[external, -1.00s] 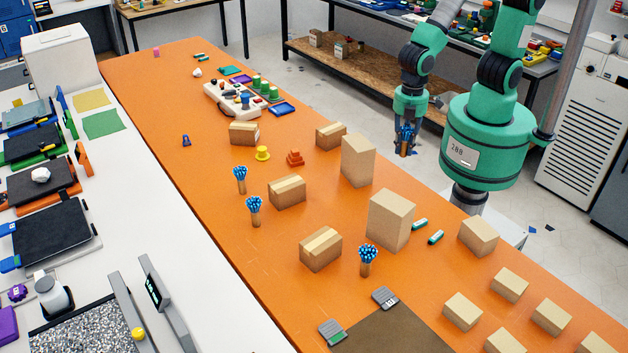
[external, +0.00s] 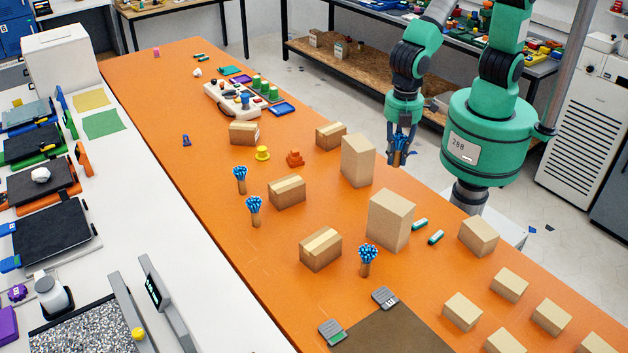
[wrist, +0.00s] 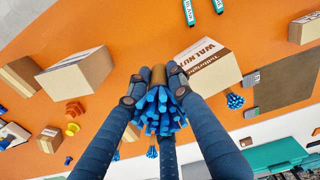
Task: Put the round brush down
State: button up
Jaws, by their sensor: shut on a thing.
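My gripper (external: 401,150) is shut on a round brush with a brown handle and blue bristles. The held brush (wrist: 158,105) fills the middle of the wrist view, with its bristles toward the camera and dark fingers around it. In the external view the gripper hangs at the right edge of the orange table (external: 190,115), beyond the tall cardboard box (external: 358,160). Three similar blue-topped brushes stand upright on the table: one near the front (external: 367,260), one at the middle left (external: 254,210) and one behind it (external: 240,178).
Another tall box (external: 390,221) and several smaller boxes (external: 320,249) crowd the middle and right of the table. Small teal items (external: 436,237) lie beside the tall box. A yellow piece (external: 262,153) and an orange piece (external: 295,158) stand farther back. The table's left strip is mostly clear.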

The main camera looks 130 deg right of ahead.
jog(key=w+a+f+n+p, duration=0.1)
jog(key=w+a+n+p, duration=0.15)
jog(key=w+a, duration=0.9)
jog(key=w+a+f+n+p, duration=0.15)
jog(key=w+a+p, duration=0.25)
jog(key=w+a, duration=0.75)
jog(key=s+a+f, duration=0.1)
jog(key=f, duration=0.2)
jog(key=s+a+f, duration=0.1)
jog(key=f, duration=0.3)
jog(key=s+a+f, duration=0.1)
jog(key=f, duration=0.3)
jog(key=shift+s+a, duration=0.15)
jog(key=shift+s, duration=0.15)
jog(key=shift+w+b, duration=0.15)
jog(key=shift+b, duration=0.15)
send_over(377, 347)
jog(key=shift+w+f, duration=0.1)
jog(key=shift+f, duration=0.65)
jog(key=shift+f, duration=1.75)
